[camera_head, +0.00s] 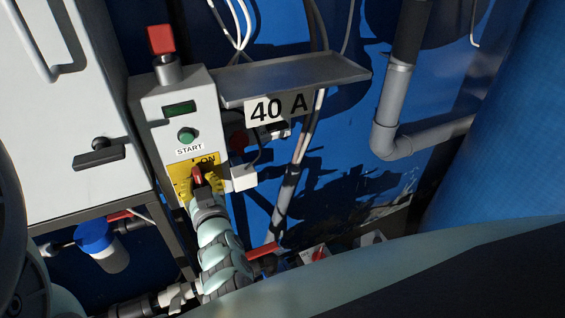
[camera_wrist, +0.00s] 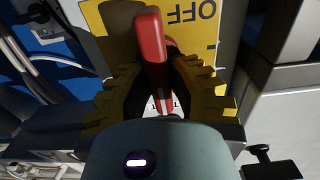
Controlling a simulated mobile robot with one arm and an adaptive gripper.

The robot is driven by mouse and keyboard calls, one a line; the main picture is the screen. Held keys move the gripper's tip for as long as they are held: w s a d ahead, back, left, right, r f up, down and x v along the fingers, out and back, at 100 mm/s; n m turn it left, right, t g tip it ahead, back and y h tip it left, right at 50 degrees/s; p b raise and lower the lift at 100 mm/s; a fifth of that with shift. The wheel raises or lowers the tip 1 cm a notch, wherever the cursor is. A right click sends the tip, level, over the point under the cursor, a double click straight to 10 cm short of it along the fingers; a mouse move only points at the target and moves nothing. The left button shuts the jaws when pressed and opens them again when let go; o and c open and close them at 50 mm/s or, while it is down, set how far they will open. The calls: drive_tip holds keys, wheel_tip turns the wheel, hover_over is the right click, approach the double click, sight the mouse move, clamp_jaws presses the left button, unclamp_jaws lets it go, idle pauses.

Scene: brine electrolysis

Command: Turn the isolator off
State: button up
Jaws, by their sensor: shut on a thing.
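The isolator is a red handle (camera_head: 197,174) on a yellow plate (camera_head: 178,168) at the lower front of a grey control box (camera_head: 151,120). In the head view, ON shows just above the handle and it stands roughly upright; the plate's lower part is hidden by my arm. In the wrist view, the red handle (camera_wrist: 150,45) stands between my fingers, with an upside-down OFF on the yellow plate (camera_wrist: 208,38) beside it. My gripper (camera_head: 204,192) also shows in the head view.
Above the isolator are a green START button (camera_head: 187,135) and a red block (camera_head: 160,39) on top. A metal shelf (camera_head: 290,76) with a 40 A sign (camera_head: 279,108) juts out at right. A white cabinet (camera_head: 60,120) stands at left. A grey pipe (camera_head: 390,115) runs at right.

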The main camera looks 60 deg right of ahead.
drive_tip(key=shift+f+n, duration=0.1)
drive_tip(key=shift+n, duration=0.3)
clamp_jaws()
drive_tip(key=n+b, duration=0.2)
drive_tip(key=n, duration=0.1)
drive_tip(key=shift+f, duration=0.15)
drive_tip(key=n+b, duration=0.2)
drive_tip(key=n, duration=0.1)
drive_tip(key=n+b, duration=0.2)
drive_tip(key=shift+w+a+f, duration=0.1)
drive_tip(key=shift+a+f, duration=0.05)
drive_tip(key=shift+a, duration=0.1)
drive_tip(key=n+b, duration=0.1)
drive_tip(key=n, duration=0.1)
drive_tip(key=n+b, duration=0.2)
drive_tip(key=n, duration=0.1)
drive_tip(key=shift+w+a+f, duration=0.1)
drive_tip(key=shift+f, duration=0.1)
drive_tip(key=n+b, duration=0.2)
drive_tip(key=n, duration=0.2)
drive_tip(key=shift+b, duration=0.35)
drive_tip(key=o, duration=0.8)
unclamp_jaws()
drive_tip(key=shift+w, duration=0.1)
drive_tip(key=shift+r, duration=0.1)
